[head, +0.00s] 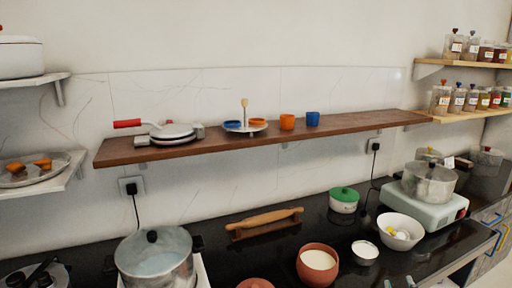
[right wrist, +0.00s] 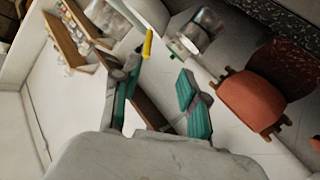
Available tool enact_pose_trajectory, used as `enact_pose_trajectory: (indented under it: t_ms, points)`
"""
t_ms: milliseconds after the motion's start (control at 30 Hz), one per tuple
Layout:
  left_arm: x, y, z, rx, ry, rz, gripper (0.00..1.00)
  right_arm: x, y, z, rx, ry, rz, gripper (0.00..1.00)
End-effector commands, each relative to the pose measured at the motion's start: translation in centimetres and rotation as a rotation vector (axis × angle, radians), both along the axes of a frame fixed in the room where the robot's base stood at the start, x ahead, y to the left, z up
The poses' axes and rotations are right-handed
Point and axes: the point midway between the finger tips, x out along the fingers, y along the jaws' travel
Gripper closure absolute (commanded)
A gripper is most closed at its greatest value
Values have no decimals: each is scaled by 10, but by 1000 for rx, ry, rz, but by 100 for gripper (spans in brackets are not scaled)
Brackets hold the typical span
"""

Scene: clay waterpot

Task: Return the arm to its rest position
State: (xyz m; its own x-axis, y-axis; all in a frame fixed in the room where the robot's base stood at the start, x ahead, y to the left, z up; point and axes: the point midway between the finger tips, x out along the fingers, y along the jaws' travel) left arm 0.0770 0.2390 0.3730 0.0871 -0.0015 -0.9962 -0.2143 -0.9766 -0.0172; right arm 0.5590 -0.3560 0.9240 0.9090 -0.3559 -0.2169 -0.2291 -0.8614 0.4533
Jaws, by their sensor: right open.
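The teal fingertips of my right gripper (head: 399,284) just show at the bottom edge of the head view, to the right of a terracotta clay pot (head: 304,273) with pale contents. In the right wrist view, the two teal fingers of my right gripper (right wrist: 158,103) are spread apart with nothing between them. The rest of the right arm is hidden below the head view. My left gripper is not in view.
On the dark counter are a steel pot (head: 155,262), a rolling pin (head: 264,219), a green-lidded pot (head: 344,200), a white bowl (head: 400,231) and a small cup (head: 365,252). A wooden shelf (head: 240,144) runs above. A reddish-orange object (right wrist: 252,100) shows in the right wrist view.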

Motion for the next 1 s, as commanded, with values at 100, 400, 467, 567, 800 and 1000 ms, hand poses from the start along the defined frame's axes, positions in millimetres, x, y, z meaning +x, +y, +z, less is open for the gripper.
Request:
enact_pose_trajectory:
  t_ms: [100, 400, 467, 567, 800, 1000]
  points:
    - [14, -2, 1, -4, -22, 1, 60, -18, 9, -18, 39, 66, -6, 56]
    - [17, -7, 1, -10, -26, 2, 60, -91, 48, -74, 172, 320, -8, 56]
    - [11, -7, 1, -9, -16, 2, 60, -111, 58, -85, 203, 387, -5, 56]
    - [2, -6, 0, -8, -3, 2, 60, -146, 76, -101, 256, 499, 8, 56]
    - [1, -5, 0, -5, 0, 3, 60, -219, 113, -121, 351, 729, 55, 56]
    - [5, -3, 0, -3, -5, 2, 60, -268, 138, -126, 410, 877, 99, 56]
